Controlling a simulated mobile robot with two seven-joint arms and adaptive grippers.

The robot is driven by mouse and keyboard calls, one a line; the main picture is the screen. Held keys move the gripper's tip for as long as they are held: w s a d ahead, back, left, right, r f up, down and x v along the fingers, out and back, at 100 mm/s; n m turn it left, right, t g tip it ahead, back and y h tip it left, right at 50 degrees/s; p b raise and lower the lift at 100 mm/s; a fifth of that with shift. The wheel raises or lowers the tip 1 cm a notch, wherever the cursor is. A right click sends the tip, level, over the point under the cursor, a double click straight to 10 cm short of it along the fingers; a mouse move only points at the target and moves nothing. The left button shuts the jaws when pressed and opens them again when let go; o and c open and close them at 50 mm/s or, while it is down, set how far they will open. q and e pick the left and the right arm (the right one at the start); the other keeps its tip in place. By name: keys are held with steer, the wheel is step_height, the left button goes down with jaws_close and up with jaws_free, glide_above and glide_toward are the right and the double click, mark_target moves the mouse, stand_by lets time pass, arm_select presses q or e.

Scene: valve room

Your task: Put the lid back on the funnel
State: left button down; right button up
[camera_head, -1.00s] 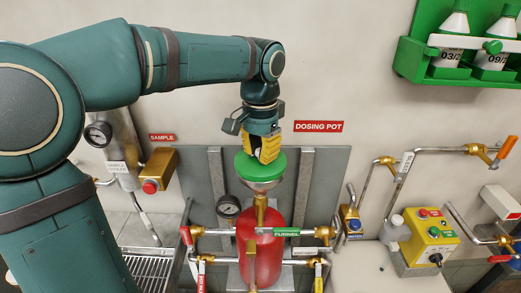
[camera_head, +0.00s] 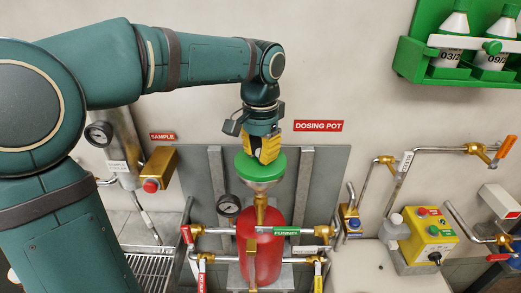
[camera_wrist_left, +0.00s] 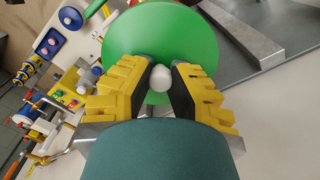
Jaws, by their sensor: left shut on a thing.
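The green round lid (camera_head: 250,167) lies over the mouth of the grey funnel (camera_head: 262,186) on top of the red dosing pot (camera_head: 263,240). My left gripper (camera_head: 268,158) points down over the lid. In the left wrist view the lid (camera_wrist_left: 150,38) shows as a green disc with a white knob (camera_wrist_left: 163,80). The left gripper (camera_wrist_left: 163,84) is shut on that knob, its fingers on either side. Whether the lid fully touches the funnel rim cannot be told. My right gripper is not in view.
A pressure gauge (camera_head: 229,206) and pipes with valves surround the pot. A yellow control box (camera_head: 429,238) stands at the right. A green bottle rack (camera_head: 450,75) hangs at the upper right.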

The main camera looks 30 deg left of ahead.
arm_select(q)
steer(key=shift+c, duration=1.8)
jaws_free()
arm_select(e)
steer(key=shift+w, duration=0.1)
arm_select(q)
steer(key=shift+r+p, duration=2.3)
steer(key=shift+r, duration=0.15)
steer(key=shift+r+p, duration=1)
steer(key=shift+r, duration=0.05)
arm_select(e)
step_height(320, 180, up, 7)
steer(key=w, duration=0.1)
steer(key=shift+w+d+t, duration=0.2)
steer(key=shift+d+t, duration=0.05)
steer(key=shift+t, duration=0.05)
